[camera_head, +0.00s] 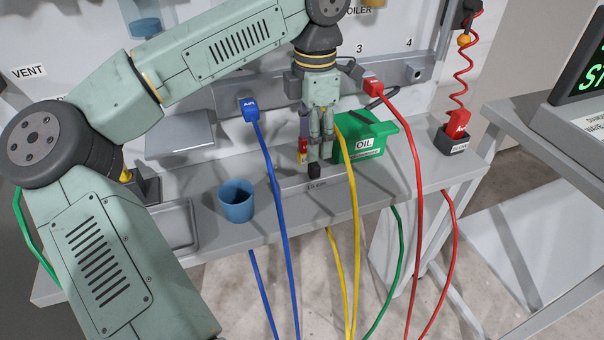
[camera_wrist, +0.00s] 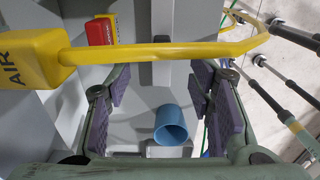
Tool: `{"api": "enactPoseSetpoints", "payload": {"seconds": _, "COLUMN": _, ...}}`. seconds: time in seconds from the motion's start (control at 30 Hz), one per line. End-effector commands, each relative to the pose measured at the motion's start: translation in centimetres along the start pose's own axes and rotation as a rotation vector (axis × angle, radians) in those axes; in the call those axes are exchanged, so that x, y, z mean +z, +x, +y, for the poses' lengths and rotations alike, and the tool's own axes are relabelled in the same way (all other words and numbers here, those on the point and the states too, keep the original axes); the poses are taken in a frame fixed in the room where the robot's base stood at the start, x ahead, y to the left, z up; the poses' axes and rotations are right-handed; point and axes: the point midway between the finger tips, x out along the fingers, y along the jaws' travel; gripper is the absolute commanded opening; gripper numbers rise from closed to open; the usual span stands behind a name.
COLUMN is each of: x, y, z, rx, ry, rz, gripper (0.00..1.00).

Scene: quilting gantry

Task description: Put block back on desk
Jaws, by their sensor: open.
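My gripper (camera_head: 318,152) points down over the grey desk (camera_head: 279,200), left of the green oil box. In the wrist view my gripper (camera_wrist: 163,98) has its purple-padded fingers wide apart, with nothing held between them. A small black block (camera_head: 314,171) shows just below the fingertips; whether they touch it is unclear. A dark piece, perhaps the same block, shows beyond the fingers in the wrist view (camera_wrist: 161,46). A yellow AIR block (camera_wrist: 28,58) is close to the wrist camera, its yellow hose crossing in front of the fingers. Several coloured blocks show; which one the task means is unclear.
A blue cup (camera_head: 236,200) stands left of my gripper. The green oil box (camera_head: 363,140) stands close on the right. Blue (camera_head: 249,109) and red (camera_head: 373,85) hose blocks are at the wall panel. Several hoses hang across the desk's front edge.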

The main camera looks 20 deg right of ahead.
Motion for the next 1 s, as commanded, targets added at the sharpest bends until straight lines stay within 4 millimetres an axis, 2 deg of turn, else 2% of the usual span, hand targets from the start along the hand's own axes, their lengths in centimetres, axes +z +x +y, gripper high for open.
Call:
{"api": "enactPoseSetpoints", "payload": {"seconds": 0.1, "x": 0.0, "y": 1.9, "z": -0.1, "rx": -0.003, "ry": 0.002, "rz": -0.003, "gripper": 0.48}}
{"api": "enactPoseSetpoints", "payload": {"seconds": 0.37, "x": 0.2, "y": 4.0, "z": -0.2, "rx": -0.005, "ry": 0.003, "rz": -0.005, "gripper": 0.48}}
{"api": "enactPoseSetpoints", "payload": {"seconds": 0.63, "x": 0.5, "y": 7.8, "z": -0.3, "rx": -0.005, "ry": 0.003, "rz": -0.006, "gripper": 0.48}}
{"api": "enactPoseSetpoints", "payload": {"seconds": 0.93, "x": 0.5, "y": 8.6, "z": -0.2, "rx": -0.002, "ry": 0.003, "rz": -0.007, "gripper": 0.48}}
{"api": "enactPoseSetpoints", "payload": {"seconds": 1.0, "x": 0.5, "y": 8.6, "z": -0.2, "rx": -0.002, "ry": 0.002, "rz": -0.007, "gripper": 0.45}}
